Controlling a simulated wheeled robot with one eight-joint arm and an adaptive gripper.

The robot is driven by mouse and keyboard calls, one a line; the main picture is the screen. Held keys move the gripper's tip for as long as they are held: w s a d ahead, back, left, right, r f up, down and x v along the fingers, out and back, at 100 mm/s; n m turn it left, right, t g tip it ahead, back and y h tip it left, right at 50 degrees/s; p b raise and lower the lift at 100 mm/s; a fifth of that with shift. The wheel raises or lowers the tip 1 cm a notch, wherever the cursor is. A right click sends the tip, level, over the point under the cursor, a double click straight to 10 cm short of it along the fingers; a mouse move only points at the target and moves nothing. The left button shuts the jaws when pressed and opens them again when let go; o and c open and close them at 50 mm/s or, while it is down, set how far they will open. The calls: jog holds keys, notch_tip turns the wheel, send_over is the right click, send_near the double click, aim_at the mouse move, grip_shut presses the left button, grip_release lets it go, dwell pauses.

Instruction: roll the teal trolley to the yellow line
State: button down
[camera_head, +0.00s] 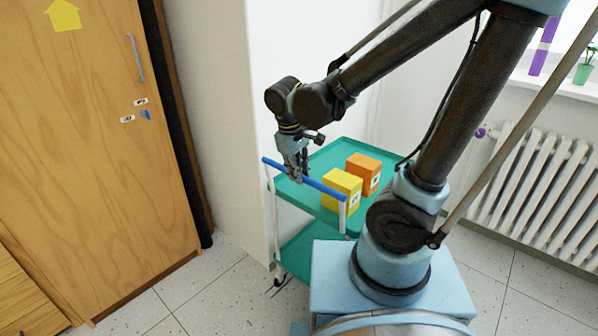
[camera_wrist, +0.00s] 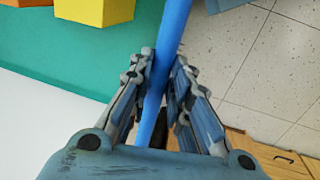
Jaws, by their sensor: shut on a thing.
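The teal trolley (camera_head: 322,158) stands against the white wall, with an upper tray and a lower shelf (camera_head: 304,256). Its blue handle bar (camera_head: 322,188) runs along the near side of the upper tray. My gripper (camera_head: 298,174) is shut on the blue bar, near its left part. In the wrist view the bar (camera_wrist: 165,70) passes between the two fingers (camera_wrist: 160,95). A yellow box (camera_head: 341,190) and an orange box (camera_head: 363,172) stand on the upper tray. I see no yellow line on the visible floor. My arm and base hide the trolley's right side.
A white radiator (camera_head: 540,190) is at the right, under a window sill. Speckled floor tiles (camera_head: 215,290) are clear between cabinet and trolley.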

jog(key=c, duration=1.5)
grip_release()
jog(key=shift+r, duration=0.1)
jog(key=shift+s+a+r, duration=0.2)
jog(key=shift+s+r, duration=0.1)
jog(key=shift+r, duration=1.6)
jog(key=shift+s+a+r, duration=0.25)
jog(key=shift+s+r, duration=0.05)
jog(key=shift+r, duration=1.65)
jog(key=shift+s+a+r, duration=0.2)
jog(key=shift+s+r, duration=0.1)
jog(key=shift+r, duration=1.6)
jog(key=d+f+m, duration=0.3)
jog(key=d+f, duration=0.1)
jog(key=d, duration=0.4)
jog(key=s+d+f+m+y, duration=0.1)
jog(key=d+f+m, duration=0.3)
jog(key=d, duration=0.5)
jog(key=s+d+f+m, duration=0.1)
jog(key=d+f+m, duration=0.2)
jog(key=d, duration=0.6)
jog(key=shift+d+f, duration=0.15)
jog(key=shift+f, duration=0.65)
